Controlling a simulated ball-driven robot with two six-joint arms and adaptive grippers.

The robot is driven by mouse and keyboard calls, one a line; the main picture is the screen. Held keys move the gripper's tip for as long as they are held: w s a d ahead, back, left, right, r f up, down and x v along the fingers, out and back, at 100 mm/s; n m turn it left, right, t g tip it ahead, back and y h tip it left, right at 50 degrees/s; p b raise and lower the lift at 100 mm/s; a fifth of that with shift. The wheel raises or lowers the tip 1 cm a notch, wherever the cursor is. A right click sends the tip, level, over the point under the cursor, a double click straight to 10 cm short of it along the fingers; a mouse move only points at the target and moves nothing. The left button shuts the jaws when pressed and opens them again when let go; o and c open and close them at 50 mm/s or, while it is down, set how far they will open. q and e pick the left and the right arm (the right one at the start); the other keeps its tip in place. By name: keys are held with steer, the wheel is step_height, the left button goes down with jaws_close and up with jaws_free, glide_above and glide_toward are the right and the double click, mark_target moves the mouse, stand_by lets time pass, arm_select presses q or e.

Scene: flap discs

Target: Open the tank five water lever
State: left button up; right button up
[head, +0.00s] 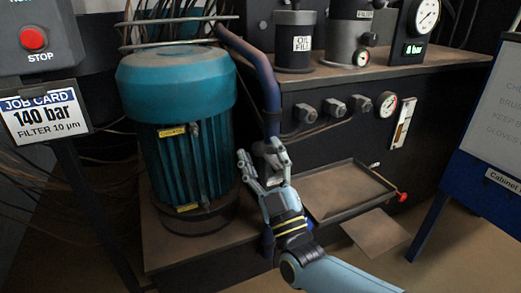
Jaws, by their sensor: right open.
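No lever labelled tank five or water can be read in the head view. A small red-ended handle (402,197) sticks out low on the front of the dark tank (340,135), right of a shallow tray. Whether it is the water lever I cannot tell. My right gripper (259,151) is open, fingers pointing up, in front of the lower end of a dark blue pipe (270,90) and right of a teal motor. A grey piece shows behind its fingers; I cannot tell whether they touch it. The left gripper is not in view.
The teal motor (178,85) stands close at left. The shallow tray (345,210) lies right of my right gripper. Plugs (334,106), a gauge (386,104) and a level glass (403,122) are on the tank front. A blue-framed board (490,135) stands at right.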

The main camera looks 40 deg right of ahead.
steer(key=v, duration=1)
steer(key=shift+s+f, duration=0.2)
steer(key=shift+s, duration=0.05)
